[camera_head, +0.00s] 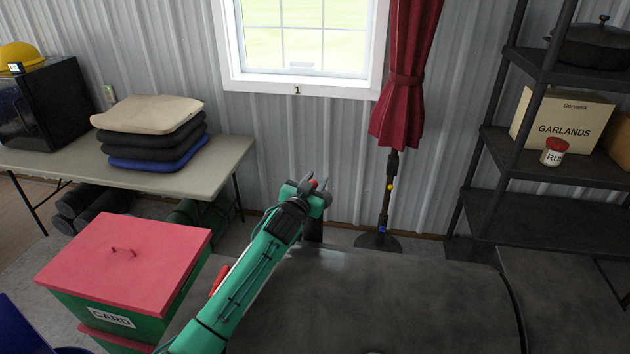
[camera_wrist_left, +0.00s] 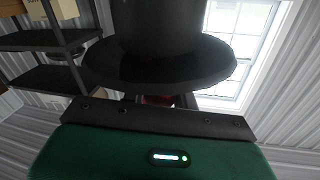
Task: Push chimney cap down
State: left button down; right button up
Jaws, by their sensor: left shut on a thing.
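The chimney cap (camera_wrist_left: 160,62) is dark and round with a wide brim. It fills the top middle of the left wrist view, right in front of my fingers. In the head view my left gripper (camera_head: 318,186) hides it, and the dark chimney pipe (camera_head: 313,231) shows just below the gripper, rising at the back of a dark barrel-shaped body (camera_head: 390,300). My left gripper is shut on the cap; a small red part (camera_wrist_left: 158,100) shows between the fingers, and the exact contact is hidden. My right gripper is out of view.
A red-topped green box (camera_head: 125,255) stands at the left, before a table (camera_head: 215,155) with folded cloths (camera_head: 150,130). A dark shelf (camera_head: 540,170) stands at the right. A red curtain (camera_head: 400,90) hangs beside the window (camera_head: 300,40).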

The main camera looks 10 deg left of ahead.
pick_arm(q)
jog(key=shift+f, duration=0.35)
jog(key=c, duration=1.3)
grip_release()
jog(key=shift+o, duration=1)
jog(key=shift+r, duration=0.15)
notch_tip(320, 180, up, 20)
jog(key=b, duration=0.4)
jog(key=shift+b, duration=0.35)
jog(key=shift+f, duration=0.2)
